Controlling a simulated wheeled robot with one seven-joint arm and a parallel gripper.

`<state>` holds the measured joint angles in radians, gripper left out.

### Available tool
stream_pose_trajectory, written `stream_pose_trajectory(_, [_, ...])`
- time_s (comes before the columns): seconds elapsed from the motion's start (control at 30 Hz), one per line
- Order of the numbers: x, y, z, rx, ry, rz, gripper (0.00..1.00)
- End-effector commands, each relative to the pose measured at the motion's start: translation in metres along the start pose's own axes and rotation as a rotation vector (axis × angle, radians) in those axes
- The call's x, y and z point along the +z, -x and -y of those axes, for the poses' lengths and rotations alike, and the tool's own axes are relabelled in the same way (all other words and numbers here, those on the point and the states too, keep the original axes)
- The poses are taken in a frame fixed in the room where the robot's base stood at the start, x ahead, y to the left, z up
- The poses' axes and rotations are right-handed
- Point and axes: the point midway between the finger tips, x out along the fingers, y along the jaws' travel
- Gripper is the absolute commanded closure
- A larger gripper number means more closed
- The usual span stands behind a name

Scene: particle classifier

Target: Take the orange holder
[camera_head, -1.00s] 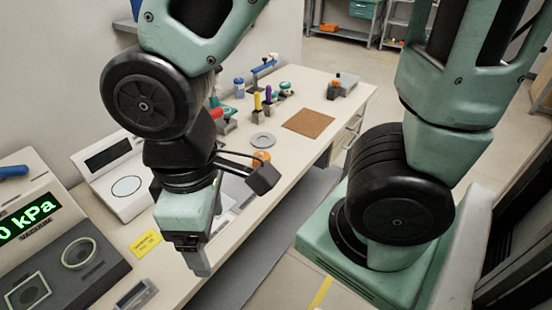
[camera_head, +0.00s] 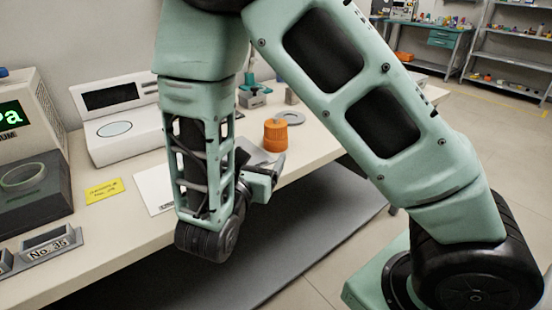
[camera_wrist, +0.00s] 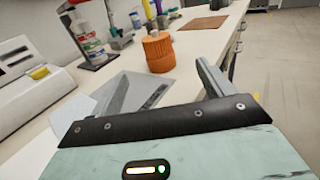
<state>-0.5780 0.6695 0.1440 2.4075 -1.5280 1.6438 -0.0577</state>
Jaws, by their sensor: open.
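The orange holder (camera_head: 275,136) stands upright on the cream worktop near its front edge. It is a ribbed orange cylinder with a narrower top. In the wrist view the orange holder (camera_wrist: 158,52) is ahead of my gripper (camera_wrist: 165,84), roughly in line with the space between the two fingers. My gripper is open and empty, and it does not touch the holder. In the head view my gripper (camera_head: 268,172) shows only partly behind my wrist, just below and beside the holder.
A white bottle (camera_wrist: 88,38) stands in a dark rack left of the holder. A white instrument (camera_head: 122,112) and a yellow label (camera_head: 104,190) are farther left. A grey ring-shaped dish (camera_head: 293,117) lies behind the holder. A brown mat (camera_wrist: 203,23) lies farther along the bench.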

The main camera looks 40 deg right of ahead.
Motion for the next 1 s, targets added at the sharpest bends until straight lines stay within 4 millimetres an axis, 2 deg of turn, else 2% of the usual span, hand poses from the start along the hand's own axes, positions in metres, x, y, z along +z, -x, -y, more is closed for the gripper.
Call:
stream_pose_trajectory(0.03, [-0.005,-0.002,-0.004,0.016,0.006,0.013,0.20])
stream_pose_trajectory(0.17, [-0.003,-0.018,-0.006,0.026,0.009,0.023,0.20])
stream_pose_trajectory(0.6, [-0.001,-0.105,-0.007,0.023,0.008,0.020,0.20])
stream_pose_trajectory(0.87, [0.000,-0.125,-0.008,0.026,0.008,0.019,0.20])
stream_pose_trajectory(1.0, [0.002,-0.143,-0.006,0.023,0.007,0.019,0.20])
